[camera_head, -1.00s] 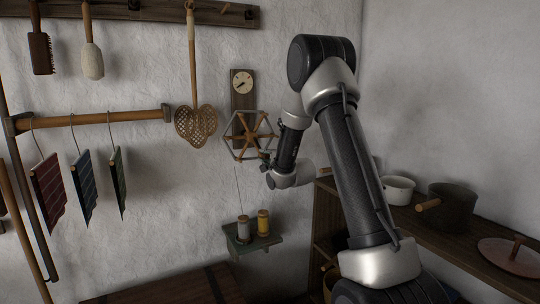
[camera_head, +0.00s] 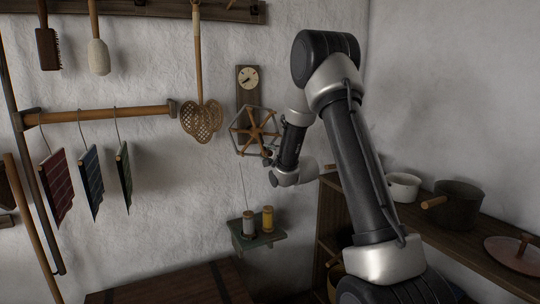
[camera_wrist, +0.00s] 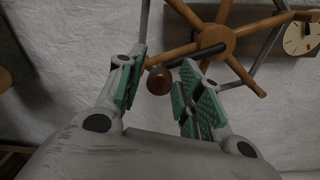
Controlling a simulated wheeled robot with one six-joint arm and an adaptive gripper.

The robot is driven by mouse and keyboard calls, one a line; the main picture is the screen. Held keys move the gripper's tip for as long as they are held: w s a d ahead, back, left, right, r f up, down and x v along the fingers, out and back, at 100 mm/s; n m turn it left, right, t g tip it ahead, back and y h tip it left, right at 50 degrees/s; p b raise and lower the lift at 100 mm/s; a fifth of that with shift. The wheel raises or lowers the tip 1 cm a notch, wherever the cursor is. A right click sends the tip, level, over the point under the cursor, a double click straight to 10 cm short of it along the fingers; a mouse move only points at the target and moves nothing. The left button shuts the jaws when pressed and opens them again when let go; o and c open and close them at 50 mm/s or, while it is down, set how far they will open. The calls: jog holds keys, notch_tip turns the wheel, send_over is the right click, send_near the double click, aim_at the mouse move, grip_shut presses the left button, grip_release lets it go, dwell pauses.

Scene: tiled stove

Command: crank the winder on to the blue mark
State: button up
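The winder (camera_head: 255,131) is a wheel with wooden spokes and a grey rim, mounted on a wooden wall board. A round pale dial (camera_head: 248,77) with a dark hand sits above it and shows in part in the wrist view (camera_wrist: 301,36). No blue mark can be made out. In the wrist view a dark crank arm runs from the wooden hub (camera_wrist: 215,41) to a brown round knob (camera_wrist: 159,81). My gripper (camera_wrist: 160,84) is open, its green-padded fingers on either side of the knob, with gaps showing. In the head view my gripper (camera_head: 268,155) is at the wheel's lower right.
A small green shelf (camera_head: 256,240) with two spools is below the winder. A woven beater (camera_head: 202,120) hangs to its left, near a rail (camera_head: 100,115) with hanging cloths. Pots stand on a wooden shelf (camera_head: 440,225) at right.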

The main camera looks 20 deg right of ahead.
dwell(0.3)
jog(key=s, duration=1.2)
jog(key=shift+d+r, duration=0.25)
jog(key=shift+r, duration=0.05)
jog(key=shift+f, duration=0.1)
jog(key=w+n, duration=0.4)
jog(key=n, duration=0.3)
jog(key=w+n, duration=0.4)
jog(key=n, duration=0.3)
jog(key=w+n+y, duration=0.1)
jog(key=w+n, duration=0.3)
jog(key=n, duration=0.4)
jog(key=shift+w+a+f+t, duration=0.2)
jog(key=shift+w+t, duration=0.1)
